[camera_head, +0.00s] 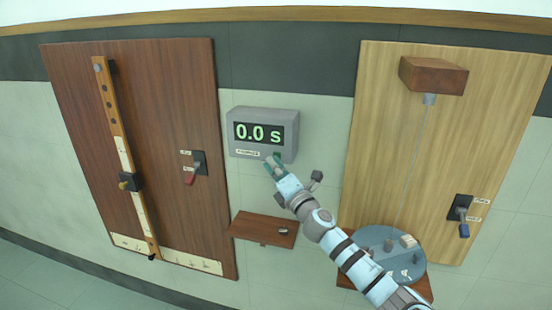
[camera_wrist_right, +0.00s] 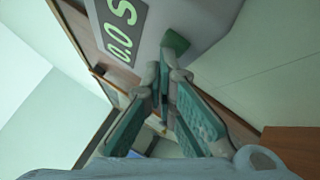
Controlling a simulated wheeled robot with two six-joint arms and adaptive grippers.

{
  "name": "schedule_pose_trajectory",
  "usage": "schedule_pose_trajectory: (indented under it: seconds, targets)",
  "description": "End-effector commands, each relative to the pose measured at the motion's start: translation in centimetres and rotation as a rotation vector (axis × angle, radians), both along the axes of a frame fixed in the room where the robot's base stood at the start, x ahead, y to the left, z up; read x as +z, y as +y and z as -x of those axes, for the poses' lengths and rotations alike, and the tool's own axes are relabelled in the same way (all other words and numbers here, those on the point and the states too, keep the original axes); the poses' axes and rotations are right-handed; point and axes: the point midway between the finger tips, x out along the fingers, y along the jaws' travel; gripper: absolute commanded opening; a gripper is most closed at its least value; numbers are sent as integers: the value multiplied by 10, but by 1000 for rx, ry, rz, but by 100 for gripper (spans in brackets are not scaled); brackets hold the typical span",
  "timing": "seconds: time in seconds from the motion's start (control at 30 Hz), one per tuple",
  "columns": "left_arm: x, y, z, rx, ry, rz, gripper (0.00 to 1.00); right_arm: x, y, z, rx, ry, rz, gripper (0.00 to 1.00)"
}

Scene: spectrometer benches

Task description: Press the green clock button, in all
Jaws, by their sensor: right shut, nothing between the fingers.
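The grey clock box (camera_head: 263,113) hangs on the wall between two wooden boards. Its display (camera_head: 260,133) reads 0.0 s in green digits. The green button (camera_head: 277,155) sits low on the clock's right side and is partly hidden by my right gripper. In the right wrist view the green button (camera_wrist_right: 175,42) shows just beyond the fingertips. My right gripper (camera_head: 271,163) is shut and empty, its tips close to the button. I cannot tell whether they touch it. The display also shows sideways in the wrist view (camera_wrist_right: 122,27). My left gripper is not in view.
A dark board (camera_head: 75,90) at left has a slotted rail and a red-handled switch (camera_head: 190,178). A light board (camera_head: 385,120) at right has a blue-handled switch (camera_head: 463,230). A small shelf (camera_head: 250,230) is below the clock. A round blue-grey disc (camera_head: 415,270) with small items is beside my arm.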

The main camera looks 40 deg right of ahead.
Motion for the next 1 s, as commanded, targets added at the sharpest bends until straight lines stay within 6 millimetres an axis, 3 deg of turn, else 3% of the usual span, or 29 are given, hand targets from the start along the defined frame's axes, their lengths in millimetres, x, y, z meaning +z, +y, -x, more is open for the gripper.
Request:
schedule_pose_trajectory:
  seconds: [1.0]
  targets:
    - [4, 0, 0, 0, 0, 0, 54, 0, 14, 10, 0, 0, 0, 0]
